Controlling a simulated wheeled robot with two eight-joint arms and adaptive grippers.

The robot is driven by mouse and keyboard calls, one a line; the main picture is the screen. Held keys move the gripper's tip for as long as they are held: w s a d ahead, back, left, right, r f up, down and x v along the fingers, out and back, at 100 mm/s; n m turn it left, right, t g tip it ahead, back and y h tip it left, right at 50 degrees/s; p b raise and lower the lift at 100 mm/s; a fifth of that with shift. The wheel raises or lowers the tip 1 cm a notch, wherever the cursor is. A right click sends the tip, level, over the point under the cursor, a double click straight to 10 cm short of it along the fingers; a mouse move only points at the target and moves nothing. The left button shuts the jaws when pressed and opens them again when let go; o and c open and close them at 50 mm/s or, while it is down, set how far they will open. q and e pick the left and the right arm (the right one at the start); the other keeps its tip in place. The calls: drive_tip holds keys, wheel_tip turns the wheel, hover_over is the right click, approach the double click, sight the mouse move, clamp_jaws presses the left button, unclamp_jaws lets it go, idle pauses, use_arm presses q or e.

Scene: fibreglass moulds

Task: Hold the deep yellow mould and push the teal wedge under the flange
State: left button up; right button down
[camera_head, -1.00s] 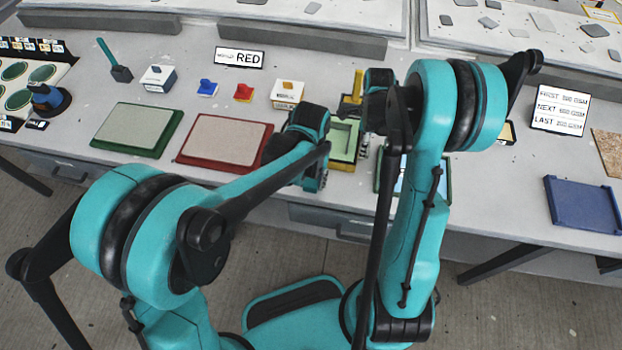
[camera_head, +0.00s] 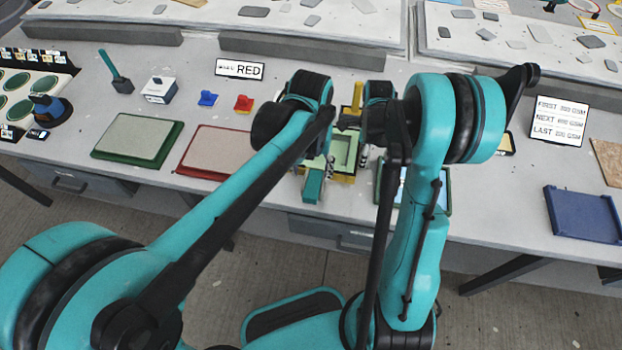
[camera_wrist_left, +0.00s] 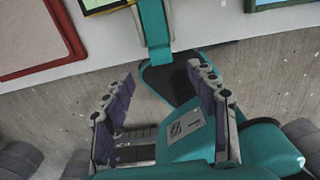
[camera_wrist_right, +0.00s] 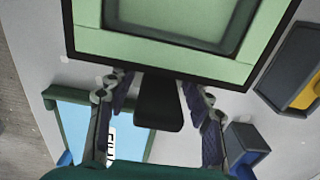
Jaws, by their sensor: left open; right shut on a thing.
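The deep yellow mould (camera_head: 344,152) stands near the table's front edge, with a pale green recess. Its dark-edged frame fills the top of the right wrist view (camera_wrist_right: 165,42). A teal strip, seemingly the wedge (camera_head: 313,187), lies at the table's front edge before the mould; it also shows in the left wrist view (camera_wrist_left: 155,25). My left gripper (camera_head: 314,168) is open above it, and its fingers (camera_wrist_left: 160,85) are apart with nothing clearly between them. My right gripper (camera_wrist_right: 158,88) is shut on a dark block at the mould's edge; its fingers are largely hidden in the head view.
A red-framed panel (camera_head: 195,168) and a green-framed panel (camera_head: 103,150) lie left of the mould. A green-framed screen (camera_wrist_right: 75,108) lies close by my right gripper. A yellow upright handle (camera_head: 357,95) stands behind the mould. A blue tray (camera_head: 580,213) lies far right.

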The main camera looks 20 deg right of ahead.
use_arm(q)
drive_tip(key=shift+r, duration=0.7)
drive_tip(key=shift+s+f+n, duration=0.1)
drive_tip(key=shift+n, duration=0.2)
drive_tip(key=c, duration=1)
drive_tip(key=shift+s+a+f+n, duration=0.15)
drive_tip(key=shift+f+n, duration=0.15)
drive_tip(key=shift+n, duration=0.2)
clamp_jaws()
drive_tip(key=shift+s+a+f+n, duration=0.3)
drive_tip(key=shift+s+f+n, duration=0.2)
drive_tip(key=shift+f+n, duration=1.35)
drive_tip(key=shift+s+a+f+n, duration=0.3)
drive_tip(key=shift+s+f+n, duration=0.2)
drive_tip(key=shift+f+n, duration=1.35)
drive_tip(key=shift+s+a+f+n, duration=0.3)
drive_tip(key=shift+s+f+n, duration=0.2)
drive_tip(key=shift+f+n, duration=1.3)
drive_tip(key=shift+f, duration=0.2)
